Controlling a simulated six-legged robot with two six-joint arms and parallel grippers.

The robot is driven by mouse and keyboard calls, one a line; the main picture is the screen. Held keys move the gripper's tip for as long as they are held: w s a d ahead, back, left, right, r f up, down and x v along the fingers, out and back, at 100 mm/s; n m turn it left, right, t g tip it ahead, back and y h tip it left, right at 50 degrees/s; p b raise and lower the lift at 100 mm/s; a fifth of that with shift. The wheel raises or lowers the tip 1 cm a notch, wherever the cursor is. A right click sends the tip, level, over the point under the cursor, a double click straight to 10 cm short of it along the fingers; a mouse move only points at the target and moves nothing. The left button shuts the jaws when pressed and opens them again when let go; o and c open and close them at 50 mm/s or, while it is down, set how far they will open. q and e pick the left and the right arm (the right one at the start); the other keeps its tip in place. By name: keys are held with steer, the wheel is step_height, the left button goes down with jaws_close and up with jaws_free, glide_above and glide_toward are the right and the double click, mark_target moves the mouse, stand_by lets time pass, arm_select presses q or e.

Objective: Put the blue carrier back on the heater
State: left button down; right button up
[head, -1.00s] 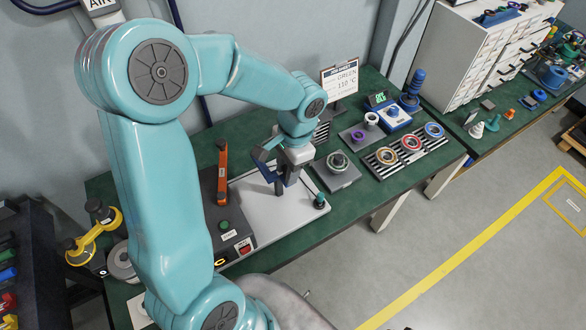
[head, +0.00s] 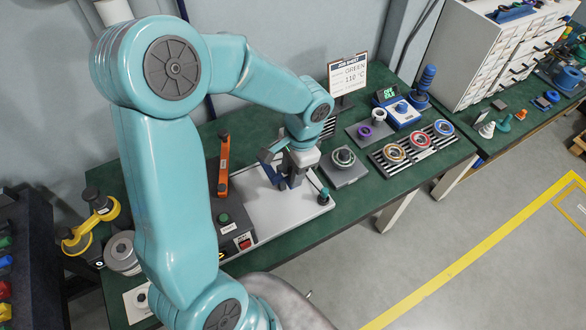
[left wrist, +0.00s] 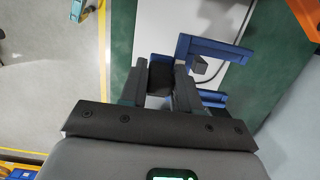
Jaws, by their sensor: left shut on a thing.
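My left gripper (head: 291,180) is shut on the dark grip of the blue carrier (head: 269,160) and hangs at the white plate on the green bench. In the left wrist view, the fingers (left wrist: 160,85) close around the dark grip, and the angled blue frame of the carrier (left wrist: 225,50) reaches out beyond them. I cannot tell whether the carrier touches the plate. Which unit is the heater is not clear; a dark box (head: 218,238) with a green button and a red switch adjoins the white plate (head: 252,205). My right gripper is out of view.
An orange bar (head: 223,165) stands behind the plate. To its right are a grey block with a ring (head: 343,163), a striped rack (head: 436,155) with three coloured rings, and a blue unit with a green display (head: 400,112). A sign (head: 347,77) reads GREEN 110 °C.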

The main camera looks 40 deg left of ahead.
arm_select(q)
steer(key=shift+f, duration=0.35)
steer(key=shift+f+b, duration=0.65)
steer(key=shift+b, duration=0.15)
steer(key=shift+f+b, duration=0.55)
steer(key=shift+f, duration=0.1)
steer(key=shift+f+b, duration=0.55)
steer(key=shift+f, duration=0.05)
steer(key=shift+f+b, duration=2.85)
steer(key=shift+f, duration=0.45)
steer(key=shift+f+b, duration=0.55)
steer(key=shift+f, duration=0.05)
steer(key=c, duration=0.7)
jaws_free()
steer(key=shift+c, duration=0.2)
